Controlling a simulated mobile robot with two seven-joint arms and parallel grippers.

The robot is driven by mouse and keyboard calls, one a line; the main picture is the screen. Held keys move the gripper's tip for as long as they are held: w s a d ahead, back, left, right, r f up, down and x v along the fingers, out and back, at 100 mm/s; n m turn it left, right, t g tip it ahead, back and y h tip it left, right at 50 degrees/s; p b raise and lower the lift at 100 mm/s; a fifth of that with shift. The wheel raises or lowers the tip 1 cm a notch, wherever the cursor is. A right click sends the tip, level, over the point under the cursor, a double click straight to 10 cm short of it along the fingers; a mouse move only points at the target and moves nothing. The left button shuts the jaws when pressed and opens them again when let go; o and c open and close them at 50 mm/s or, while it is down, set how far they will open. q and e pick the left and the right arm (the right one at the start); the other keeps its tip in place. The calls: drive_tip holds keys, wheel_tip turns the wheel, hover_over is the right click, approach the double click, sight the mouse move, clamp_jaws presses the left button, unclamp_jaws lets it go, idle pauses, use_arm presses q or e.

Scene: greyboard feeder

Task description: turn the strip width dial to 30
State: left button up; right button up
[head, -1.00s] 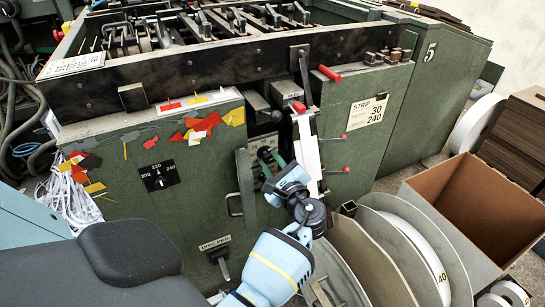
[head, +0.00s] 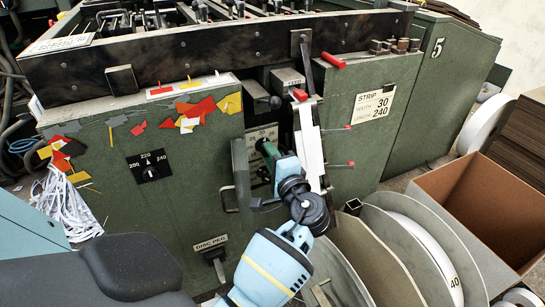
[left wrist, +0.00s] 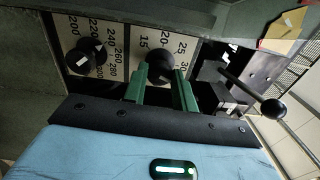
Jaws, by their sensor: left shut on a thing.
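The strip width dial (left wrist: 160,66) is a black round knob on a pale scale plate marked 15, 20, 25 and 30 in the left wrist view. My left gripper (left wrist: 161,80) has its green fingers on either side of this knob, shut on it. The knob's pointer mark is hidden or too dark to read. In the head view my left gripper (head: 266,152) reaches into the recess at the pale scale plate (head: 262,133), covering the knob. A sign (head: 373,105) reads strip width 30, length 240. My right gripper is in neither current view.
A second black knob (left wrist: 87,57), on a scale of 200 to 300, sits left of the gripper. A ball-ended lever (left wrist: 270,109) is to its right. A red-tipped lever (head: 301,95) hangs by the white strip (head: 311,140). Reels (head: 420,240) and an open cardboard box (head: 480,205) stand at right.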

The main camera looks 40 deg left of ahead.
use_arm(q)
drive_tip(key=shift+n+b, duration=0.85)
drive_tip(key=shift+n, duration=0.75)
drive_tip(key=o, duration=1)
drive_tip(key=shift+a, duration=0.1)
drive_tip(key=v, duration=0.8)
drive_tip(key=shift+p, duration=0.3)
